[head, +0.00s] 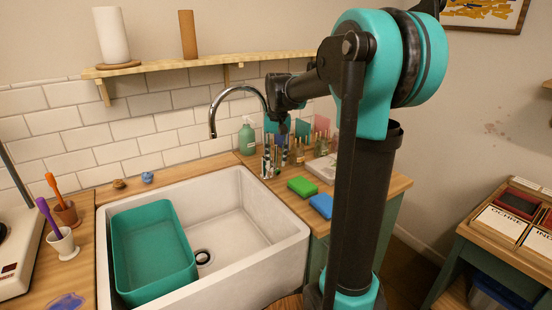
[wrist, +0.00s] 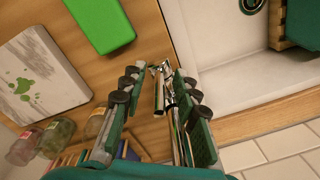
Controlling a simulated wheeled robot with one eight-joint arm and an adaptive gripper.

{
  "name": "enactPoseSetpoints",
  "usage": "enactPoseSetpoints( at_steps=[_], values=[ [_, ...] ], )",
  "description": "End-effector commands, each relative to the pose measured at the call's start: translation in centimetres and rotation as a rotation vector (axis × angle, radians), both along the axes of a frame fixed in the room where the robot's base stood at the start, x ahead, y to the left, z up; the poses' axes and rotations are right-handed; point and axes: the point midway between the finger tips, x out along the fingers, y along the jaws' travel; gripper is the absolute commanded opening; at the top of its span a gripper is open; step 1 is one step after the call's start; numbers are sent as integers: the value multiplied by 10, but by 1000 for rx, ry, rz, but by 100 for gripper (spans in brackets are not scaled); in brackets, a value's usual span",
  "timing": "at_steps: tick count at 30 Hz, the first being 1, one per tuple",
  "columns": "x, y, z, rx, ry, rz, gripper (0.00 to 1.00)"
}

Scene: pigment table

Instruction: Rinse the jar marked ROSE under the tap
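The chrome tap (head: 240,90) arches over the back right of the white sink (head: 283,232). My gripper (head: 281,155) points down by the tap's base, at the counter right of the sink. In the wrist view my gripper (wrist: 154,112) has its fingers apart, with a chrome part of the tap (wrist: 159,92) between them. I cannot tell whether either finger touches it. Small glass jars stand behind the gripper, one in the head view (head: 298,152) and one in the wrist view (wrist: 57,137). No ROSE label is readable, so I cannot tell which jar is marked ROSE.
A teal tub (head: 152,250) fills the sink's left half; the drain (head: 203,257) is right of it. A green sponge (head: 302,187) and a blue sponge (head: 321,205) lie on the right counter. A soap bottle (head: 247,137) stands behind the tap. A shelf (head: 190,62) hangs above.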

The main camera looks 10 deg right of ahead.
Motion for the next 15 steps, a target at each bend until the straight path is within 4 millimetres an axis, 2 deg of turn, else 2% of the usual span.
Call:
enactPoseSetpoints(
  at_steps=[1, 8, 15],
  values=[
    [0, 0, 0, 0, 0, 0, 28],
    [0, 0, 0, 0, 0, 0, 0],
    [0, 0, 0, 0, 0, 0, 0]
  ],
)
